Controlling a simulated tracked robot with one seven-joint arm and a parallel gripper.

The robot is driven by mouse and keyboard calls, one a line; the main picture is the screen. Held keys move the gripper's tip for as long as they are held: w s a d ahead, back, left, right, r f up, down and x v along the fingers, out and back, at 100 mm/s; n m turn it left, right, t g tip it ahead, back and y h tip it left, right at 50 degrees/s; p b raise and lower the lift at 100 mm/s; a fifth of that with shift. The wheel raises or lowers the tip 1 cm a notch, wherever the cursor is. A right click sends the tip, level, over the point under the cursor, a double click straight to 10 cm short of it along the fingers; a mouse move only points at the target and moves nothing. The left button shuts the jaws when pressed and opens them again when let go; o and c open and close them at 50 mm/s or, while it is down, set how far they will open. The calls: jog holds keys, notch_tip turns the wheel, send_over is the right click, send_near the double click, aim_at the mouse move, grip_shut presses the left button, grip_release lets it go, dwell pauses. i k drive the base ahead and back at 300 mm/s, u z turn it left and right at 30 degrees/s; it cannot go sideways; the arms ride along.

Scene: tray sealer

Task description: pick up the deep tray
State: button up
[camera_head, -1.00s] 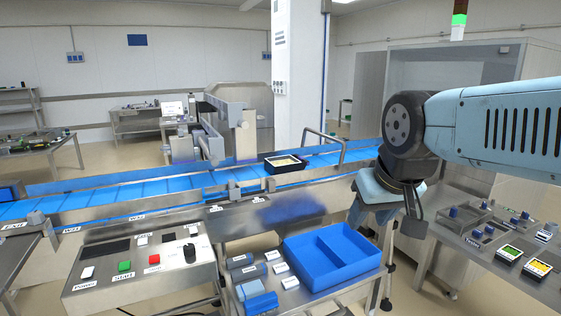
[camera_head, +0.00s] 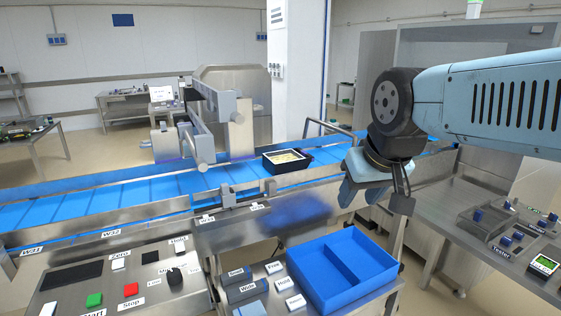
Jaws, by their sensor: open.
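A black tray with pale yellowish contents (camera_head: 287,160) sits upright on the blue conveyor belt, a little right of the picture's middle. It is the only tray I see on the belt; from here I cannot judge its depth well. My gripper (camera_head: 362,207) hangs at the end of my arm, to the right of the tray and nearer to me. Its jaws are open and apart from the tray, and I see nothing between them. The fingers are seen partly from the side, with a dark part of the wrist beside them.
The blue conveyor (camera_head: 120,199) runs across, with metal side rails. A grey sealing machine (camera_head: 215,115) stands left of the tray. A blue divided bin (camera_head: 343,272) stands below my gripper. A control panel (camera_head: 117,283) is at front left, and a tester bench (camera_head: 500,240) at right.

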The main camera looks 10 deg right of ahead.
aim_at(292, 160)
jog(key=k, duration=1.1)
jog(key=z, duration=0.6)
jog(key=i, duration=1.75)
jog(key=u, duration=0.7)
